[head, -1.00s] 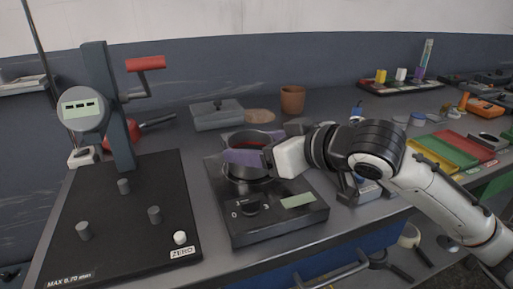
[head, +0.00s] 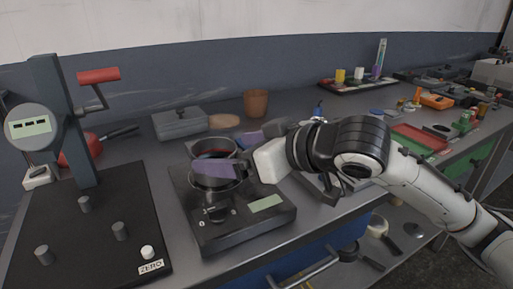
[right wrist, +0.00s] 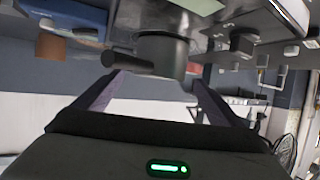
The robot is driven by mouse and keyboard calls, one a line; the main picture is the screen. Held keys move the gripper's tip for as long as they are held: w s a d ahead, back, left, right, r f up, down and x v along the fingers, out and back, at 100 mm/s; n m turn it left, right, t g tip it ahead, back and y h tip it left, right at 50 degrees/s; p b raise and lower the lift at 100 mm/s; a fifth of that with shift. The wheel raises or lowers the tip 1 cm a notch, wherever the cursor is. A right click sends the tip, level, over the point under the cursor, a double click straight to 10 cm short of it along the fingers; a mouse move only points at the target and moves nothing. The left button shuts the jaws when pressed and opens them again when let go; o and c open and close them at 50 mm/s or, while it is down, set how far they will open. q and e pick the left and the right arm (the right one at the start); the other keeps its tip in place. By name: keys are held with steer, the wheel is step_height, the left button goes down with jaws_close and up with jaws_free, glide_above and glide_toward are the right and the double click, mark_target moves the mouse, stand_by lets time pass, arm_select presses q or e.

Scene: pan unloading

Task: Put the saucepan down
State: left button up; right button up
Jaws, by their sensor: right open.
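The dark saucepan (head: 213,182) sits upright on the black hot plate unit (head: 245,226), as far as I can tell; its base is partly hidden. The right gripper (right wrist: 158,82) also shows open in the wrist view. My left gripper is out of view.
A gauge stand (head: 75,130) with a red crank is at the left. A grey lidded box (head: 182,123), a brown cup (head: 256,102) and a red pan (head: 85,148) stand behind. Trays and small parts fill the right side. The table's front edge is close to the hot plate.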

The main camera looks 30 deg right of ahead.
steer(key=v, duration=0.5)
steer(key=shift+s+d+r, duration=0.1)
steer(key=shift+s+r, duration=0.05)
steer(key=shift+s, duration=0.1)
steer(key=shift+s+d+b, duration=0.1)
steer(key=shift+s+b, duration=0.05)
steer(key=shift+b, duration=0.75)
steer(key=shift+s+d+r+b, duration=0.2)
steer(key=shift+s+b, duration=0.2)
steer(key=shift+b, duration=0.6)
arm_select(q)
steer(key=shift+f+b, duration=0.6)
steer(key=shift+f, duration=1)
arm_select(e)
steer(key=shift+s+d+r, duration=0.2)
steer(key=shift+s+r, duration=0.15)
steer(key=shift+s, duration=0.25)
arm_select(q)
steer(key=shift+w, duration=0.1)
